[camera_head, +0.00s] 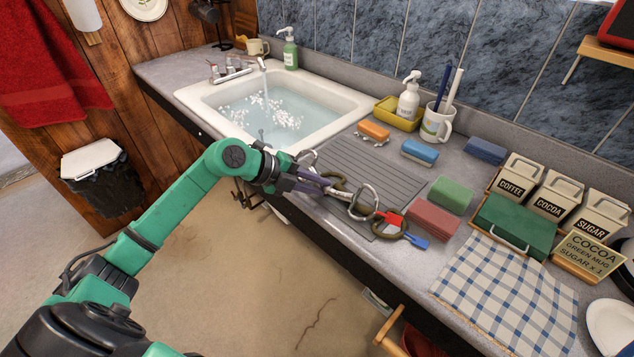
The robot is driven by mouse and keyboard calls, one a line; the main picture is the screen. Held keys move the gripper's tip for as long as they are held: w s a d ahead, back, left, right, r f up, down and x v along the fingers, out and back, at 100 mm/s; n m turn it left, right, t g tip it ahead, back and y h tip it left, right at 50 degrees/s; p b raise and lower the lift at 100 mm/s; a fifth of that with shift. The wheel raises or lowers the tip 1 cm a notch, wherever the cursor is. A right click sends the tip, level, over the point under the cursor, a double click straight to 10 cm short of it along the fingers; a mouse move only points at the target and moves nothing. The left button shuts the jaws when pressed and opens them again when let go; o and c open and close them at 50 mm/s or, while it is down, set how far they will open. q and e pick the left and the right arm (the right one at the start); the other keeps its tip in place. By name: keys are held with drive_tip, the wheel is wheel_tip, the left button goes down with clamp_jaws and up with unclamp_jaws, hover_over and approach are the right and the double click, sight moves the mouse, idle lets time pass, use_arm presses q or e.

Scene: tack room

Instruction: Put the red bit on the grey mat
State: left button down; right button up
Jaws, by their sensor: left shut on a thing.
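My left gripper (318,184) reaches over the counter's front edge and is shut on a metal bit (345,190) at the near edge of the grey mat. The grey mat (408,175) is ridged and lies right of the sink. Looped metal rings overlap from the gripper towards the right. A red piece (392,219) and a blue piece (416,241) show at their right end, by the mat's near right corner. I cannot tell which coloured piece belongs to the held bit, or whether the rings touch the mat. My right gripper is not in view.
A sink (276,110) with running water is on the left. Orange (373,131), blue (420,152), green (451,195) and red (433,219) blocks or sponges lie around the mat. A checked cloth (505,290), a green box (513,227) and labelled canisters (557,197) stand right.

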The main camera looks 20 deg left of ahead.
use_arm(q)
drive_tip(key=shift+f, duration=0.15)
drive_tip(key=c, duration=0.8)
unclamp_jaws()
drive_tip(key=shift+r, duration=0.25)
drive_tip(key=shift+s+a, duration=0.2)
drive_tip(key=shift+a, duration=0.1)
drive_tip(key=b+v, duration=0.3)
drive_tip(key=v, duration=0.8)
drive_tip(key=shift+s+r+b, duration=0.15)
drive_tip(key=shift+r+b, duration=0.1)
drive_tip(key=shift+b, duration=0.1)
